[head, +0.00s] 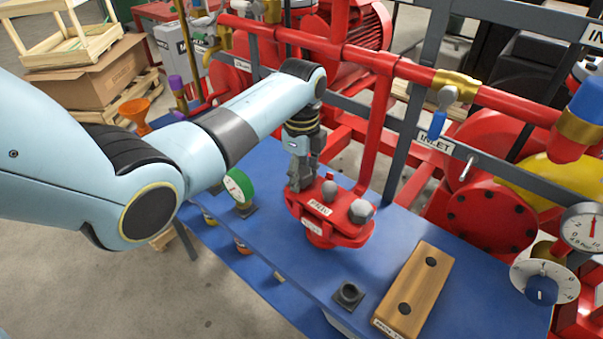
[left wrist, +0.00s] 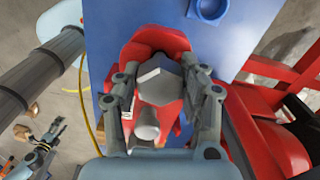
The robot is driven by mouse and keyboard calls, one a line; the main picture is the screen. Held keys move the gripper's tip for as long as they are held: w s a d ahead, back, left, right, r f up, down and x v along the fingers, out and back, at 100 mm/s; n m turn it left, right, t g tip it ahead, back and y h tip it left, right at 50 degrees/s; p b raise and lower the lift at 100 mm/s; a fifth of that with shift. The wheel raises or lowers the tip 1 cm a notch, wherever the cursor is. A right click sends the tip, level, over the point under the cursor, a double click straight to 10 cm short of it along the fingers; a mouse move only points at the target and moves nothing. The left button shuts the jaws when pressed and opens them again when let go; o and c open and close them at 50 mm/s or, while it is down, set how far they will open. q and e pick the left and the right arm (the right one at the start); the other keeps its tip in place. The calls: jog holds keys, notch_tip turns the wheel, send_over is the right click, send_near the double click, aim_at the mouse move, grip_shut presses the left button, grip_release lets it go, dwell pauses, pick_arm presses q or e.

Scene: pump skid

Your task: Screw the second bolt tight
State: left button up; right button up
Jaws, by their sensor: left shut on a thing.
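The red flanged part (head: 345,232) sits on the blue table with labels on it. A bolt with a large grey hex head (left wrist: 160,78) is at its left end; in the head view my gripper hides it. My left gripper (head: 298,182) points down with its fingers shut on this head. A middle stud or bolt (head: 329,190) and a right hex bolt (head: 361,211) stand free on the flange. My right gripper (left wrist: 42,142) shows small at the lower left of the left wrist view, away from the flange, its fingers apparently apart.
A wooden block (head: 421,292) with dark holes and a dark square socket (head: 348,294) are at the table's front right.

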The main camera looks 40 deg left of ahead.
pick_arm(q)
jog(key=c, duration=0.4)
jog(key=m+p, duration=0.1)
jog(key=m, duration=0.2)
jog(key=shift+r+p, duration=0.15)
jog(key=shift+p, duration=0.15)
jog(key=shift+m, duration=1.1)
jog(key=m, duration=0.5)
jog(key=shift+f, duration=0.2)
jog(key=m, duration=0.4)
jog(key=shift+s+m, duration=0.1)
jog(key=shift+m, duration=0.3)
jog(key=o, duration=1.3)
jog(key=shift+r, duration=0.1)
